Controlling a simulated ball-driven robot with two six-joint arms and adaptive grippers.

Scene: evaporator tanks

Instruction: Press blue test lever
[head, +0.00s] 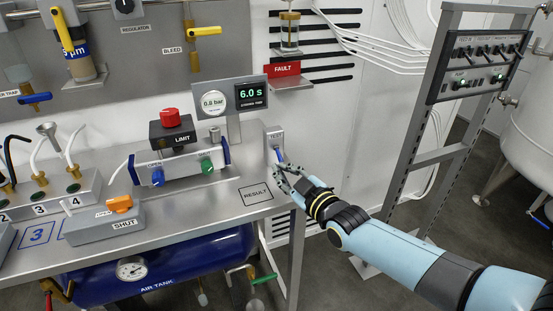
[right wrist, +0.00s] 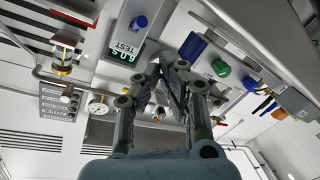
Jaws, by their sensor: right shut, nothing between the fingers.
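The grey TEST box (head: 273,139) stands at the back right of the steel bench. The blue test lever (head: 279,154) sticks out from it. My right gripper (head: 281,172) is shut and empty, just below and in front of the lever; I cannot tell whether it touches. In the right wrist view the blue lever (right wrist: 140,22) shows on the box marked TEST (right wrist: 127,40), above and left of the shut right gripper (right wrist: 169,66), with a gap in the picture. My left gripper is not in view.
A display reading 6.0 s (head: 251,94) and a round gauge (head: 213,103) stand left of the TEST box. A LIMIT block with a red knob (head: 170,118) and blue and green knobs is further left. The bench around the RESULT square (head: 256,194) is clear. A grey rack (head: 408,160) stands right.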

